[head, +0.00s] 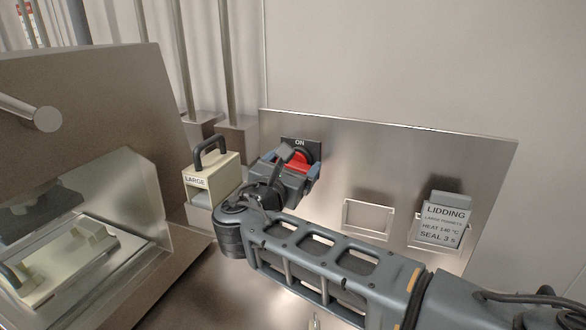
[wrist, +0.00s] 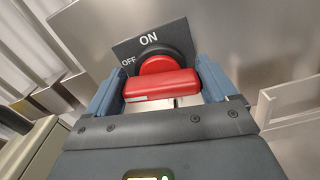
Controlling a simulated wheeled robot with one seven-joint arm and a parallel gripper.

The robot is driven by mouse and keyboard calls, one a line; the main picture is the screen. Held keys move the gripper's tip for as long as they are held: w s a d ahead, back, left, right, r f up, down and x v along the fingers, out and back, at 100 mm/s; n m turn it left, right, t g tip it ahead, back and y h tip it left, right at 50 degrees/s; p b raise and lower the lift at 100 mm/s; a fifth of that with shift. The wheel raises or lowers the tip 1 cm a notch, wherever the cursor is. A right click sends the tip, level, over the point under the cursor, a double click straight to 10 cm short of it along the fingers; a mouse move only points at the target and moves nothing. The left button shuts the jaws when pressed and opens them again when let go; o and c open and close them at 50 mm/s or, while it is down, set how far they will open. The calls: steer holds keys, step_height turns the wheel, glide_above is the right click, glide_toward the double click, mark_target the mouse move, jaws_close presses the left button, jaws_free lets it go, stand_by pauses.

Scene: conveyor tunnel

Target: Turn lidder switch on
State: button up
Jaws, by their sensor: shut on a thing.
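The lidder switch is a red rotary handle on a round black base, in front of a dark plate (head: 313,146) marked ON in the head view. In the wrist view the red handle (wrist: 160,86) lies as a bar across the space between my fingers. The plate in the wrist view (wrist: 180,37) shows ON at its top and OFF at its left. My gripper (head: 299,164) is at the switch, its blue-grey fingers shut on the handle's two ends. It also shows in the wrist view (wrist: 161,88). I cannot tell which mark the handle points to.
The switch is on a steel panel (head: 400,150) with an empty frame holder (head: 368,203) and a LIDDING card (head: 442,222) to the right. A cream block labelled LARGE (head: 222,172) stands close left of my gripper. A steel machine (head: 90,100) fills the left.

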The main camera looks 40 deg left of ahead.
steer(key=m+b, duration=0.1)
steer(key=m, duration=0.1)
steer(key=m+b, duration=0.3)
steer(key=m, duration=0.1)
steer(key=shift+d+f, duration=0.1)
steer(key=shift+f, duration=0.3)
steer(key=m+b, duration=0.3)
steer(key=m, duration=0.1)
steer(key=shift+r+m+b, duration=0.1)
steer(key=shift+m+b, duration=0.2)
steer(key=shift+m, duration=0.3)
steer(key=shift+w+d+r, duration=0.1)
steer(key=o, duration=0.8)
steer(key=shift+o, duration=0.2)
